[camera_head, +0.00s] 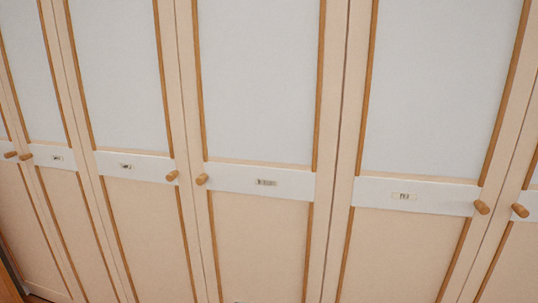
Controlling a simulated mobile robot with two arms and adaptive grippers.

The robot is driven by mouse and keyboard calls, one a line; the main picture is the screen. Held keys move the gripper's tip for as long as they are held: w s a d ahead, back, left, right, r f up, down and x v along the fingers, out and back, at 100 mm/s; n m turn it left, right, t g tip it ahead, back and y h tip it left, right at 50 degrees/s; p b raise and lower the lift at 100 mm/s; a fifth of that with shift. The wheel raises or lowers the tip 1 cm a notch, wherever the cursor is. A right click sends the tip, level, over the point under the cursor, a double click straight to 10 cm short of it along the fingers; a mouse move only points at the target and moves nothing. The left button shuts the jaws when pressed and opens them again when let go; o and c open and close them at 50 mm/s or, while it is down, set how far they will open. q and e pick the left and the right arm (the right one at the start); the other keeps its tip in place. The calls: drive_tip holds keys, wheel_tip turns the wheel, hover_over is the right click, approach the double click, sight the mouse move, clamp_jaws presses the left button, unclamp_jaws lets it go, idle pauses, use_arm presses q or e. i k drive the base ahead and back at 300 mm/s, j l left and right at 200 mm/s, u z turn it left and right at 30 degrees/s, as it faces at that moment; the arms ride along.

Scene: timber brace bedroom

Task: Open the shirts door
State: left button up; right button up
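A row of tall wardrobe doors fills the head view, all closed. Each has a pale grey upper panel, a white middle band, a beige lower panel and a round wooden knob. Small label plates sit on the bands: a left one (57,157), a left-centre one (126,166), a wider centre one (266,182) and a right one (403,196). Their lettering is too small to read, so I cannot tell which door is the shirts door. Neither gripper is in view.
The centre door's knob (201,179) is on its left edge, close to the neighbouring knob (172,175). Two more knobs pair at right (482,207) and (520,210). A strip of brown wood (10,285) shows at the lower left. No obstacle shows before the doors.

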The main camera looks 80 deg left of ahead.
sight(121, 58)
drive_tip(key=u, duration=3.65)
